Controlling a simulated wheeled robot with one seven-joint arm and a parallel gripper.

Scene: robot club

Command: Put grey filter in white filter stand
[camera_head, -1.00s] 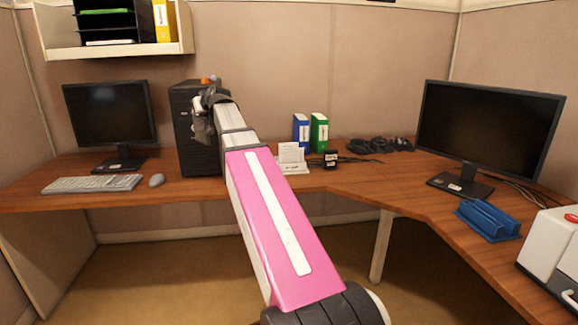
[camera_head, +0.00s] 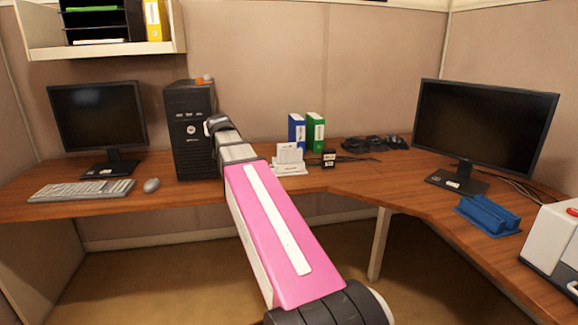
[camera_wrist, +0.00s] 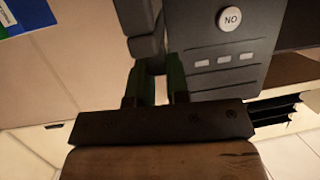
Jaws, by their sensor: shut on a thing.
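In the wrist view my gripper (camera_wrist: 157,76) is shut, with a dark grey piece (camera_wrist: 146,46) at its fingertips, which I take to be the grey filter. The piece is partly cut off by the top edge, and its full shape does not show. In the head view the end of my arm is in front of the black computer tower; fingers and filter are hidden there. A white stand (camera_head: 291,161) with an upright back is on the desk just right of my arm, apart from it.
The black computer tower (camera_head: 190,140) stands behind my wrist, with a small orange thing (camera_head: 203,80) on top. Blue (camera_head: 297,132) and green (camera_head: 316,132) binders stand behind the white stand. A small black box (camera_head: 329,158) is beside it. A blue stand (camera_head: 488,215) sits at the right.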

